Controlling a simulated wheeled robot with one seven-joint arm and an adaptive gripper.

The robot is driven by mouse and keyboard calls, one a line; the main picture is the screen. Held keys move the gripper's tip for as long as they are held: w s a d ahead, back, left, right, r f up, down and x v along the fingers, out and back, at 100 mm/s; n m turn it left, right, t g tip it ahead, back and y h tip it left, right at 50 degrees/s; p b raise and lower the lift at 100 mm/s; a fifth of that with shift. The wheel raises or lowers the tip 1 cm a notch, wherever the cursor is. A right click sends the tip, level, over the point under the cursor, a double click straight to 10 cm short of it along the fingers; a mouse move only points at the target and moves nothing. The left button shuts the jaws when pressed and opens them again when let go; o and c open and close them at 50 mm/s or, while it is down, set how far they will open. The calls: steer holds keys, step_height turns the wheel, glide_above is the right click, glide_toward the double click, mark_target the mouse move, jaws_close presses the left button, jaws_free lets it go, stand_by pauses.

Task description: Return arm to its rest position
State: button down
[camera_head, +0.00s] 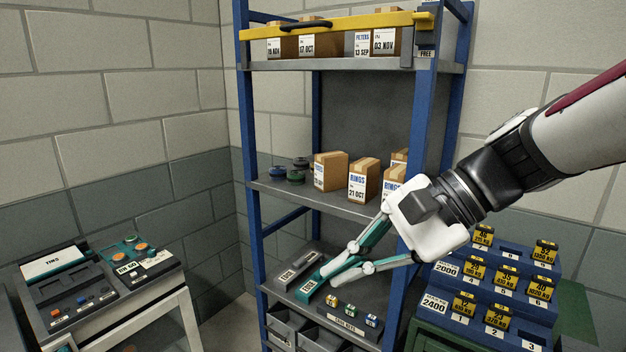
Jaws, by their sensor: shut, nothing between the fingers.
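My gripper (328,273) reaches in from the right with its white body and teal fingers. Its fingers are shut, with nothing seen held between them. The fingertips are in front of the lower shelf (283,293) of the blue rack, close to a labelled teal tray (310,287). I cannot tell whether they touch it. My arm comes from the upper right and hides part of the rack's right side and some of the wall.
Boxes (362,180) and dark round parts (296,170) stand on the middle shelf. A yellow bar (345,24) crosses the top shelf. A bench (125,301) with control panels is at left. Floor shows between bench and rack.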

steer(key=s+d+f+n+t+h, duration=0.1)
steer(key=s+d+n+t+h, duration=0.1)
steer(key=s+d+n+h, duration=0.2)
steer(key=s+d+f+n+t+h, duration=0.1)
steer(key=s+d+n+h, duration=0.3)
steer(key=d, duration=0.6)
steer(key=shift+s+d+f+n+t+h, duration=0.3)
steer(key=shift+f+n+t+h, duration=0.1)
steer(key=shift+n+t+h, duration=0.55)
